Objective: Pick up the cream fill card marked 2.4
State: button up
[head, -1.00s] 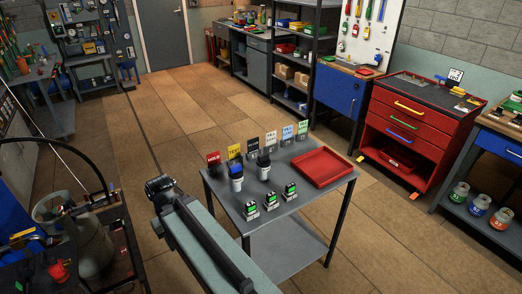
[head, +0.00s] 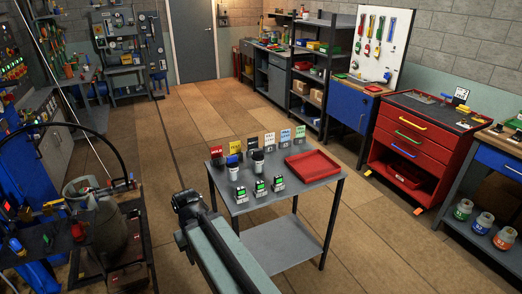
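A row of small upright cards stands along the far edge of the grey table (head: 240,203). The whitish card (head: 270,139) looks like the cream one, between a dark card (head: 253,145) and a light blue card (head: 285,136); its marking is too small to read. A red card (head: 216,153), a yellow card (head: 235,147) and a green card (head: 300,132) also stand in the row. My gripper (head: 186,198) is off the table's left side, well apart from the cards. Its fingers are too dark and small to judge.
A red tray (head: 313,167) lies at the table's right. Floor beyond the table is clear.

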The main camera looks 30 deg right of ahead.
aim_at(269, 138)
jog(key=z, duration=0.2)
jog(key=i, duration=0.9)
jog(key=u, duration=0.15)
jog(key=k, duration=0.85)
jog(key=z, duration=0.2)
jog(key=i, duration=0.4)
jog(key=u, duration=0.1)
